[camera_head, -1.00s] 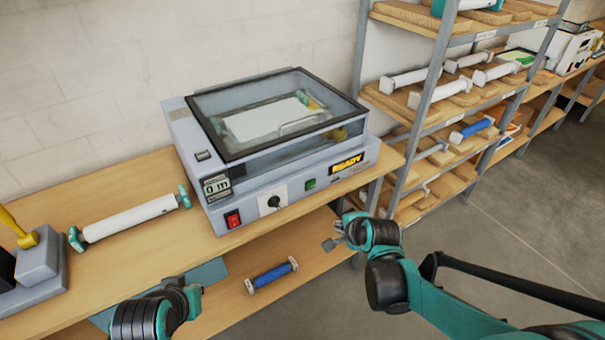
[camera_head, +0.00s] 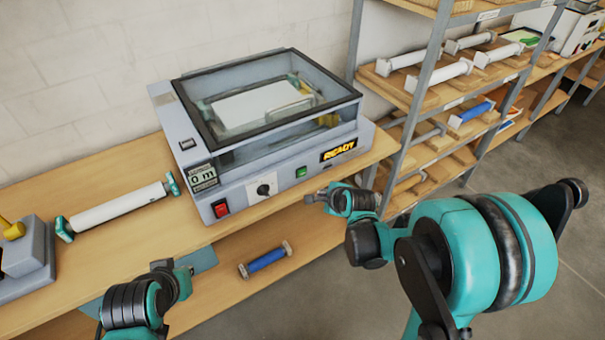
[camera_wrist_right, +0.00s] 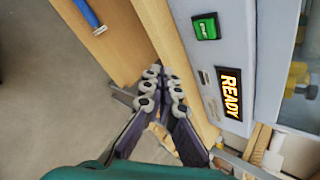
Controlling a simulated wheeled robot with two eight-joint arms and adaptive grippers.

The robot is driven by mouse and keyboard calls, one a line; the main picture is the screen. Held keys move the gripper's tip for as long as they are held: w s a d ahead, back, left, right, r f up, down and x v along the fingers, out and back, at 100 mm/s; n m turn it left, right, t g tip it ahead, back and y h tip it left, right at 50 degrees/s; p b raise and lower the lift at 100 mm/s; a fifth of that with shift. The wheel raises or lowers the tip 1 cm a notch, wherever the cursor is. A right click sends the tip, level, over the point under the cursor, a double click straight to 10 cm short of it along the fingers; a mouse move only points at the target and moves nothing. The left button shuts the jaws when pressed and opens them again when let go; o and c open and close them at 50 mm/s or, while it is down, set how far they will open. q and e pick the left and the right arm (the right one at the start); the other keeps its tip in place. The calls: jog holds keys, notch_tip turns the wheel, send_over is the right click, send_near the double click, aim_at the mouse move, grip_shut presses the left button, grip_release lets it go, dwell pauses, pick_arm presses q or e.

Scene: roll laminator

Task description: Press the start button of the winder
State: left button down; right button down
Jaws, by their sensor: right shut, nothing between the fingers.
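The winder (camera_head: 250,205) is a grey machine with a clear lid on the wooden table. Its green start button (camera_head: 301,172) sits on the front panel, left of the display reading READY (camera_head: 339,150). The button (camera_wrist_right: 206,27) and READY display (camera_wrist_right: 229,93) also show in the right wrist view. My right gripper (camera_head: 312,198) is shut and empty, in front of the panel, below the green button and apart from it. Its fingers (camera_wrist_right: 163,75) show in the right wrist view. My left gripper (camera_head: 184,271) is low in front of the table; its jaws are unclear.
The front panel also has a red switch (camera_head: 220,208) and a black knob (camera_head: 263,189). A white roll (camera_head: 120,207) lies left of the winder. A blue roll (camera_head: 266,260) lies on the lower shelf. A rack (camera_head: 430,62) with rolls stands at right.

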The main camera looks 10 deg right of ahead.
aim_at(302, 173)
jog(key=w+a, duration=0.2)
jog(key=w, duration=0.5)
jog(key=shift+a, duration=0.3)
dwell(1.2)
jog(key=shift+w+a, duration=0.15)
jog(key=shift+w, duration=0.2)
jog(key=shift+w+a+b, duration=0.15)
jog(key=shift+w+b, duration=0.15)
jog(key=shift+w, duration=0.1)
dwell(0.5)
dwell(0.4)
jog(key=shift+s+d, duration=0.3)
jog(key=shift+s, duration=0.5)
